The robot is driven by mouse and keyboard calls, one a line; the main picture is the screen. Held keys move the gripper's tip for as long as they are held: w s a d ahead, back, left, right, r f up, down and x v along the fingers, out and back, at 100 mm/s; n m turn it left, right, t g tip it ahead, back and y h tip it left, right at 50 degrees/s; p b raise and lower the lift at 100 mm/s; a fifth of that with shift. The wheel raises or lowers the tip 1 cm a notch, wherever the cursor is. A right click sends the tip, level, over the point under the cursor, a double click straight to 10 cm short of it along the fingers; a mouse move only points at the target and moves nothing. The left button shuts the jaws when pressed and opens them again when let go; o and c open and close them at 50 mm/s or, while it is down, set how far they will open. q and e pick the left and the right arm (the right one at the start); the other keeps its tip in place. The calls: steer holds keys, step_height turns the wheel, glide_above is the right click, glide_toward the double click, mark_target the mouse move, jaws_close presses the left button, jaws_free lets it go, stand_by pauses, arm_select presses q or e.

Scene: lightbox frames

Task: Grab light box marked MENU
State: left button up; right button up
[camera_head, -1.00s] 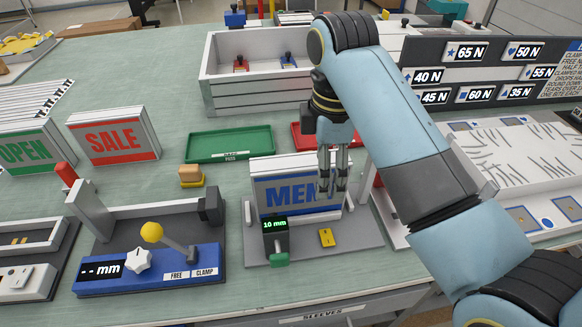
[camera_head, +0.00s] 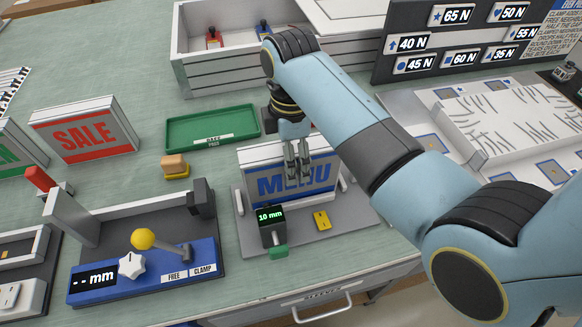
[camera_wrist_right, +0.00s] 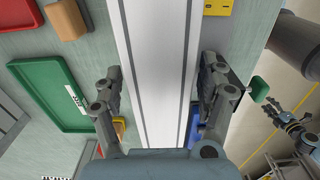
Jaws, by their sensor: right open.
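The MENU light box (camera_head: 262,182), white with a blue-lettered face, stands upright on a grey fixture base (camera_head: 335,233). My right gripper (camera_head: 298,172) is open over its right half, and its fingers cover some of the lettering. In the right wrist view, the box's white ridged top (camera_wrist_right: 155,60) runs between the two spread fingers of the right gripper (camera_wrist_right: 161,75), with gaps on both sides. I cannot tell how far the fingertips reach below the top edge.
A blue clamp device (camera_head: 100,285) and a SALE box (camera_head: 85,135) stand to the left. A green tray (camera_head: 185,133) lies behind.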

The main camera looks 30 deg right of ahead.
steer(key=shift+f, duration=0.85)
steer(key=shift+r, duration=0.1)
jaws_close()
